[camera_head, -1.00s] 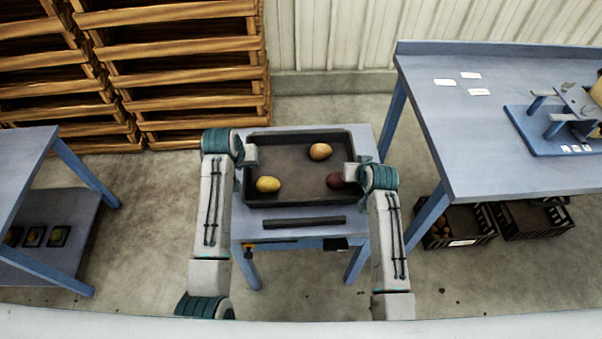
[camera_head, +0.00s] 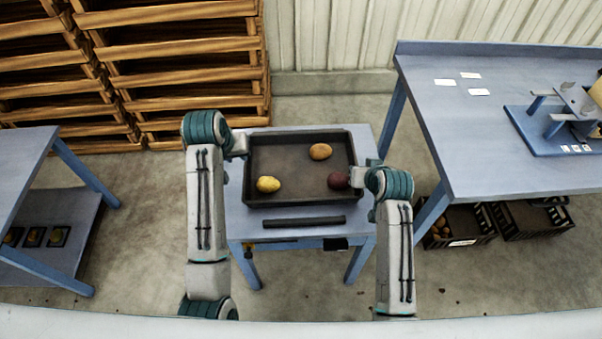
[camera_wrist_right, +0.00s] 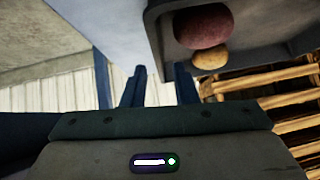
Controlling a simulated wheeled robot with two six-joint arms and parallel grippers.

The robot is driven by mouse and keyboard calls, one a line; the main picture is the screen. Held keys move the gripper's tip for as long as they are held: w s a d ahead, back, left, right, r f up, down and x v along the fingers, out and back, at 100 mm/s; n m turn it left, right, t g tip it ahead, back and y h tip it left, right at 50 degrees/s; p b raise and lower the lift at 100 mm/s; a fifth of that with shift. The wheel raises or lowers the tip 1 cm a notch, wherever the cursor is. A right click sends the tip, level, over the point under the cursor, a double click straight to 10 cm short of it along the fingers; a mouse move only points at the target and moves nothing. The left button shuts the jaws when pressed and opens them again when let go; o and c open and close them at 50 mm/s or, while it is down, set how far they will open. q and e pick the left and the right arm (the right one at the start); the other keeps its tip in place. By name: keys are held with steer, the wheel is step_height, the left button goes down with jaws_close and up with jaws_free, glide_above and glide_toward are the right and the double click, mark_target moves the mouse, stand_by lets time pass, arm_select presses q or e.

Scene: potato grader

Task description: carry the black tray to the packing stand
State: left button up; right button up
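The black tray (camera_head: 300,137) lies flat on a small blue table (camera_head: 364,140) in the middle of the head view. It holds a yellow potato (camera_head: 268,184), an orange-brown one (camera_head: 320,151) and a dark red one (camera_head: 338,180). My left gripper (camera_head: 240,145) is at the tray's left wall; its fingers are too small to read. My right gripper (camera_head: 358,177) is at the right wall. In the right wrist view its two fingers (camera_wrist_right: 158,86) stand apart, with the tray's wall (camera_wrist_right: 153,40) just beyond them. I cannot tell which table is the packing stand.
A dark bar (camera_head: 304,221) lies in front of the tray. A large blue table (camera_head: 450,130) stands at the right with a fixture (camera_head: 560,130) on it and crates (camera_head: 465,238) below. A blue table (camera_head: 25,165) stands at the left.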

steer(key=v, duration=0.5)
stand_by(0.4)
